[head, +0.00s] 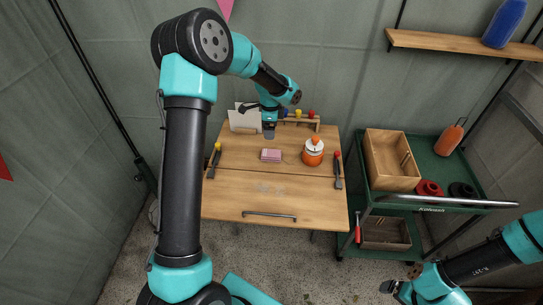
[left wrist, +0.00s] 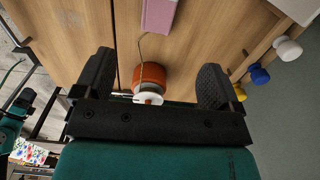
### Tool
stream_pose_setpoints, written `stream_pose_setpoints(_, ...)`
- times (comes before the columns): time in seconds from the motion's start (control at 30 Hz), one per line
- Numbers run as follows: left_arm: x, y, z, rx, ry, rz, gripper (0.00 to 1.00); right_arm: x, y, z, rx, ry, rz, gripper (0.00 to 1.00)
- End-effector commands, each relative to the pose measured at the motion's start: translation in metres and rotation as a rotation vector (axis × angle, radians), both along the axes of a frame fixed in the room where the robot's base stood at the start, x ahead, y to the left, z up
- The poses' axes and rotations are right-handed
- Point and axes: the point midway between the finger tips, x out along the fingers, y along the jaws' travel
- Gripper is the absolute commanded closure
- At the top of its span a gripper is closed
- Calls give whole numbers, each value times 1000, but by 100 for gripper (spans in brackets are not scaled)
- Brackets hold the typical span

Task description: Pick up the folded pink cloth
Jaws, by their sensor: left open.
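The folded pink cloth (head: 271,155) lies flat near the middle of the wooden table. It also shows at the top edge of the left wrist view (left wrist: 159,14), partly cut off. My left gripper (head: 269,134) is above the back of the table, behind the cloth in the head view and apart from it. In the left wrist view its two fingers (left wrist: 155,78) are spread wide with nothing held between them. My right gripper (head: 393,289) is low at the bottom right, away from the table; its jaws are too small to read.
An orange jar with a white top (head: 312,152) stands right of the cloth. Utensils lie near the left (head: 213,160) and right (head: 338,171) table edges. A rack with coloured knobs (head: 303,120) is at the back. A green cart (head: 437,165) with a wooden crate (head: 391,183) stands to the right.

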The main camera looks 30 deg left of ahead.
Motion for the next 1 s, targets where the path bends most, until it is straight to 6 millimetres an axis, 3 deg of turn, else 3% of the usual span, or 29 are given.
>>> stream_pose_setpoints(0.5, -1, 0, -86, 0, 3, 0, 11, 0, 0, 0, 0, 0, 0, 0)
stream_pose_setpoints(1.0, -1, 0, -96, 0, 2, 0, 11, 0, 0, 0, 0, 0, 0, 0)
